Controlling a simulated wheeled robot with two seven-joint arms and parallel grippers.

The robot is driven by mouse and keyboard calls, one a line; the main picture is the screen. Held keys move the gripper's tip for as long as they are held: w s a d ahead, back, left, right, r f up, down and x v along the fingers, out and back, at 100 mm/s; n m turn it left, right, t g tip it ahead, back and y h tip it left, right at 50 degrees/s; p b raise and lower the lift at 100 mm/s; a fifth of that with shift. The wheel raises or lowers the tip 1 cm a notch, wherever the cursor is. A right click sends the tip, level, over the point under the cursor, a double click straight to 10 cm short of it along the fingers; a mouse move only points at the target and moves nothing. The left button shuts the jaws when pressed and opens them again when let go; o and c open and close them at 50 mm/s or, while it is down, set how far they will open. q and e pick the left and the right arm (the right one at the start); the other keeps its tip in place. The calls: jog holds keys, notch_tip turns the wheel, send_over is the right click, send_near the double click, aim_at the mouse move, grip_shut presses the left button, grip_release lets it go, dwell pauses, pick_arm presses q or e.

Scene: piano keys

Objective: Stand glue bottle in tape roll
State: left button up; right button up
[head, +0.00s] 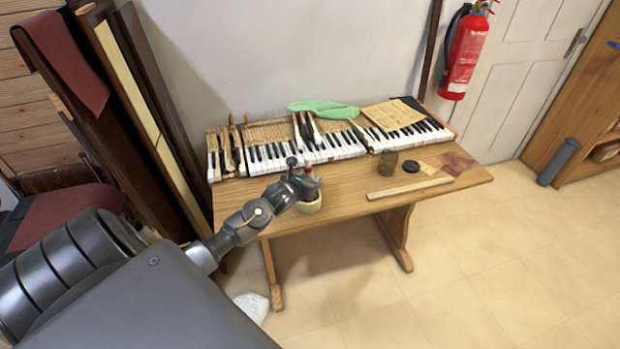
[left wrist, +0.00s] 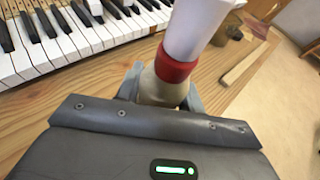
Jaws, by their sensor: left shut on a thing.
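My left gripper (head: 308,184) is above the front part of the wooden table. It is shut on the glue bottle (left wrist: 195,30), which shows in the left wrist view with a white body, a red band and a beige part between the fingers (left wrist: 160,92). In the head view only a small red part of the bottle (head: 308,169) stands out by the fingers. A cream rounded shape, apparently the tape roll (head: 311,207), shows just below the gripper, partly hidden by it. I cannot tell whether the bottle touches it or is inside it. My right gripper is out of view.
Piano keys (head: 345,145) line the back of the table (head: 350,195), with a green cloth (head: 322,107) behind them. To the right lie a brown jar (head: 387,164), a black disc (head: 411,166) and a wooden strip (head: 409,188). The front middle of the table is bare.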

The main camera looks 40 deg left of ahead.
pick_arm(q)
jog(key=shift+f, duration=0.1)
jog(key=shift+f, duration=0.2)
jog(key=o, duration=1.1)
jog(key=shift+o, duration=0.2)
jog(key=b+v, duration=0.2)
jog(key=v, duration=1)
jog(key=shift+r, duration=0.15)
